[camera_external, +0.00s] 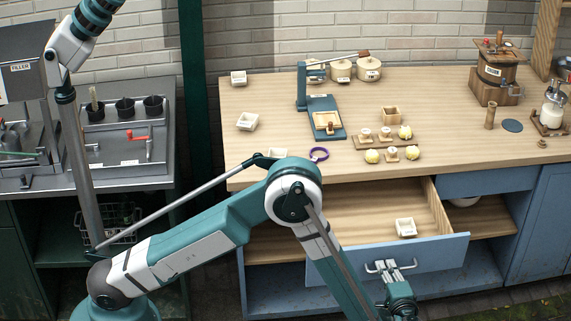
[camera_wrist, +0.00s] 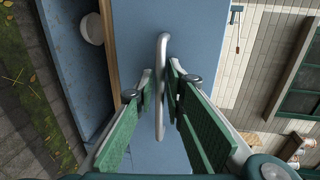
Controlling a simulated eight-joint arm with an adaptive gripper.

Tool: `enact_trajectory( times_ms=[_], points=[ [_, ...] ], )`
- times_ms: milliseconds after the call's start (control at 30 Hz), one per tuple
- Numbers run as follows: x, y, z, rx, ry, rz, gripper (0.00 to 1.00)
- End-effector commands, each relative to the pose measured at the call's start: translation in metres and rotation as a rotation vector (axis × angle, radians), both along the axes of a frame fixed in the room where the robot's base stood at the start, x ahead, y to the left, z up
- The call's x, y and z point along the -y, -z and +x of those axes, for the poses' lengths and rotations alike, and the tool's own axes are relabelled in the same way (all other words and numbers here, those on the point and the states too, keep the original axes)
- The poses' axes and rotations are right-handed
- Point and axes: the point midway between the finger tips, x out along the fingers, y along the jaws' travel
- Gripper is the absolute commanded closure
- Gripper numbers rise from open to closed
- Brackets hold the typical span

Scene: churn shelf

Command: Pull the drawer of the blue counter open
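The blue counter (camera_external: 500,235) has a wooden top. Its drawer (camera_external: 440,255) has a blue front and a wooden inside, and it stands pulled well out. A small white tray (camera_external: 405,227) lies in it. The drawer's pale bar handle (camera_external: 372,266) is on the front. In the wrist view the handle (camera_wrist: 162,85) runs between the two green-padded fingers of my gripper (camera_wrist: 159,85). A gap shows between the left finger and the bar; the right finger is very close to it, and I cannot tell whether it touches. In the external view my gripper (camera_external: 393,274) is at the handle.
The worktop (camera_external: 450,160) carries a teal press (camera_external: 322,110), pale jars, butter pieces, a purple ring (camera_external: 318,154) and a wooden churn (camera_external: 496,75). A dark metal station (camera_external: 120,165) stands at left. Paving lies in front of the counter.

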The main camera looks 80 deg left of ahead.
Motion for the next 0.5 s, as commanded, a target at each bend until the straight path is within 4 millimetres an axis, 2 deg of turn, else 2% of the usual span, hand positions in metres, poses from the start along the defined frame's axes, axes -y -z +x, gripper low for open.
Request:
enact_trajectory(
  times_ms=[267,500],
  points=[
    [0.003,-0.001,0.0,0.0,0.0,0.0,0.87],
    [0.021,-0.004,0.001,0.0,0.002,0.0,0.87]
  ],
)
